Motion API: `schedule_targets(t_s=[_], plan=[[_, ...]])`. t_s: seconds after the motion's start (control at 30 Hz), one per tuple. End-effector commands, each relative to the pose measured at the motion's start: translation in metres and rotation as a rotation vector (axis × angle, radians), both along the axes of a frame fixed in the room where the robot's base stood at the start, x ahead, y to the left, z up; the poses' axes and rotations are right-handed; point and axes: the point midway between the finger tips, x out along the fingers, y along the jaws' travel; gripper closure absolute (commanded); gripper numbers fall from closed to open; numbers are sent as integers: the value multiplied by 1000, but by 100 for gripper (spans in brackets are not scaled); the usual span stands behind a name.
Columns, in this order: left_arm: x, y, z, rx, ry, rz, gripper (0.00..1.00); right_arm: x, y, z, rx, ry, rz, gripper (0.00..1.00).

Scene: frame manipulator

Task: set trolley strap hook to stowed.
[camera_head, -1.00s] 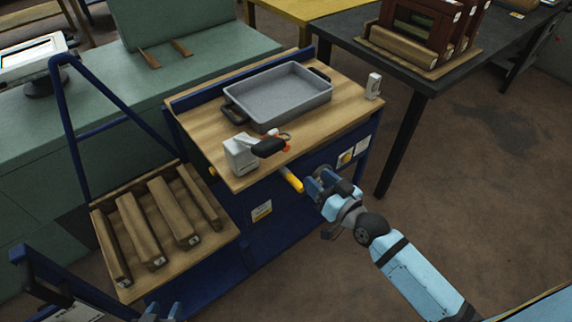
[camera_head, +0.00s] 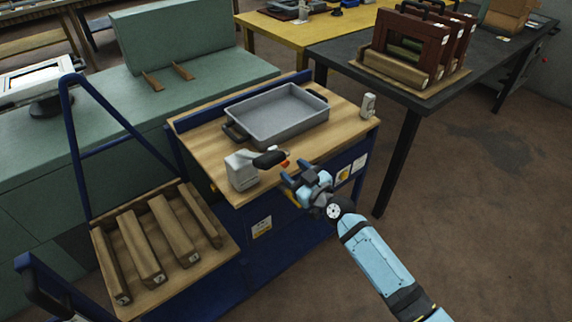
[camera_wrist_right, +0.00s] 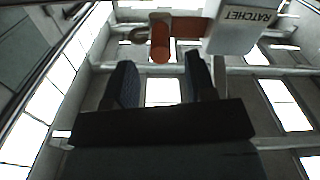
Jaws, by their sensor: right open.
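A pale ratchet block (camera_head: 241,171) stands on the trolley's wooden top near its front edge. It also shows in the wrist view, marked RATCHET (camera_wrist_right: 248,24). A black part (camera_head: 270,159) with an orange end (camera_head: 285,164) reaches right from it. In the wrist view an orange piece (camera_wrist_right: 160,42) hangs beside the block, with a ring at its left. I cannot tell the hook's setting. My right gripper (camera_head: 290,175) is open and empty at the trolley's front edge, just below the orange end. Its fingertips (camera_wrist_right: 162,72) are apart, below the orange piece. My left gripper is not in view.
A grey tray (camera_head: 247,126) fills much of the trolley top (camera_head: 205,150). A small pale block (camera_head: 368,105) stands at its right corner. Several wooden bars lie on a lower shelf (camera_head: 185,270) at left. A dark table (camera_head: 460,105) stands behind right. Floor at right is clear.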

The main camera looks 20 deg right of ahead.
Motion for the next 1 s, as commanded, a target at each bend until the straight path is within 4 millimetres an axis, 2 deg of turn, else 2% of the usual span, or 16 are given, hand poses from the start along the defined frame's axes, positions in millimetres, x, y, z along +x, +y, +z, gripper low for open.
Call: schedule_targets(t_s=[0.1,0.23,0.6,0.63,0.83,1.0], plan=[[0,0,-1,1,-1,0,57,19,7,0,4,-1,-1,49],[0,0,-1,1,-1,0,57,31,11,0,0,0,-1,49],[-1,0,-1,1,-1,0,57,36,13,0,0,0,0,49],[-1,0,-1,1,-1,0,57,36,13,0,0,0,0,52],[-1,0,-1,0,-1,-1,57,36,13,0,0,0,0,98],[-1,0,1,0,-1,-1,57,35,16,1,0,1,1,100]])
